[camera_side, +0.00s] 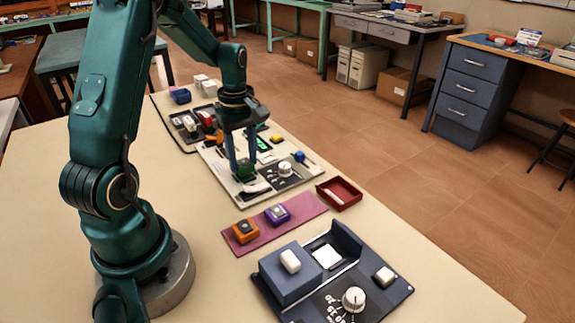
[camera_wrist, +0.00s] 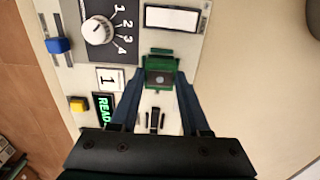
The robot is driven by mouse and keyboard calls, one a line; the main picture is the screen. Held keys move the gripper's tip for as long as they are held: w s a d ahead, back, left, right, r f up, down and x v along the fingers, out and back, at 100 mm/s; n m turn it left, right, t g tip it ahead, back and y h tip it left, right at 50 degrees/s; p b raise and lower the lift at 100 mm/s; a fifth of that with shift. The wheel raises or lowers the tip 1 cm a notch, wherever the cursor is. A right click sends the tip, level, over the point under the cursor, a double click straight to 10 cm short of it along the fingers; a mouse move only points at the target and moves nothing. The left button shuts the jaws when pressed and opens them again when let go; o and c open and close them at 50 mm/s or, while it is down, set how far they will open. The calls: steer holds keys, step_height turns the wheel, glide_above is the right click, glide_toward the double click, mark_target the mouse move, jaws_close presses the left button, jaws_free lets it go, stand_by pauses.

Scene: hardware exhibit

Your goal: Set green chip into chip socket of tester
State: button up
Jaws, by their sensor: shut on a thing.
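The green chip (camera_wrist: 160,66) sits between my fingertips in the wrist view, with a dark square and a grey dot in its middle. My gripper (camera_side: 241,170) is shut on it and points down at the tester (camera_side: 229,187). The chip (camera_side: 246,177) is low over the tester's face in the side view; whether it touches is unclear. The tester has a white numbered dial (camera_wrist: 97,30), a blue slider (camera_wrist: 58,45), a yellow button (camera_wrist: 77,104) and a lit green display (camera_wrist: 103,108). I cannot make out the chip socket; the chip and fingers may cover it.
Orange (camera_side: 245,231) and purple (camera_side: 277,214) blocks sit on a pink mat (camera_side: 309,205). A red tray (camera_side: 350,201) lies to its right. A blue device (camera_side: 374,302) with a dial stands in front. A blue bin (camera_side: 180,96) is at the back.

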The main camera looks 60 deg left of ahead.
steer(key=shift+f, duration=0.65)
stand_by(0.5)
steer(key=o, duration=1.5)
steer(key=shift+r, duration=3.75)
